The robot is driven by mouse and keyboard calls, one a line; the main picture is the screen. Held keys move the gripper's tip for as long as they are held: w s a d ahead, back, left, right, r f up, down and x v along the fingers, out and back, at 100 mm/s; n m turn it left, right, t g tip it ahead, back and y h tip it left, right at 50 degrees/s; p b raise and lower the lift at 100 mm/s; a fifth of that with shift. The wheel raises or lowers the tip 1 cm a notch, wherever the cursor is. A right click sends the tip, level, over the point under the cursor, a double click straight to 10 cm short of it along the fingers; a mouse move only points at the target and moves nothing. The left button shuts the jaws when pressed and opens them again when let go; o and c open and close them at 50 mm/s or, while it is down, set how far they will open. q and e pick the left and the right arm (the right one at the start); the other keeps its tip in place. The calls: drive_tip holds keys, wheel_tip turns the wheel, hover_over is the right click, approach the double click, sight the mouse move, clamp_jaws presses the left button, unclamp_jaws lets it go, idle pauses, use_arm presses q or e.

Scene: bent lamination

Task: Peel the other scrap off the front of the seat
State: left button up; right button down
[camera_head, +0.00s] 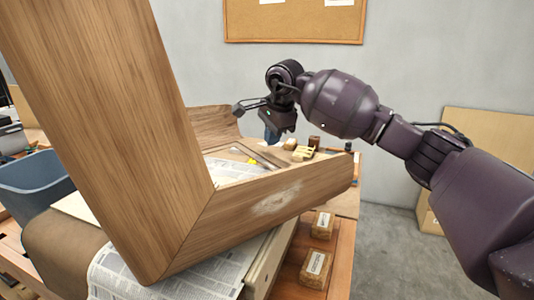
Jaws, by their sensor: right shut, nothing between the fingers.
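The bent wooden seat (115,110) stands large at the left and middle, one broad member rising at the left and a lower member reaching right. A whitish, uneven patch (272,205) lies on the near face of the lower member. I cannot tell whether it is a stuck scrap or a residue. No separate loose scrap is clearly visible. My right gripper (273,136) is beyond the lower member, above the bench, pointing down, shut and empty. It is apart from the patch. My left gripper is out of view.
Newspaper (215,268) lies under the seat on the wooden bench (338,262). Labelled blocks (316,266) sit at the near right. Small wooden pieces (303,153) and tools lie behind the seat. A grey-blue bin (35,180) stands left.

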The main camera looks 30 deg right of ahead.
drive_tip(key=shift+r+p, duration=0.45)
drive_tip(key=shift+r, duration=1.2)
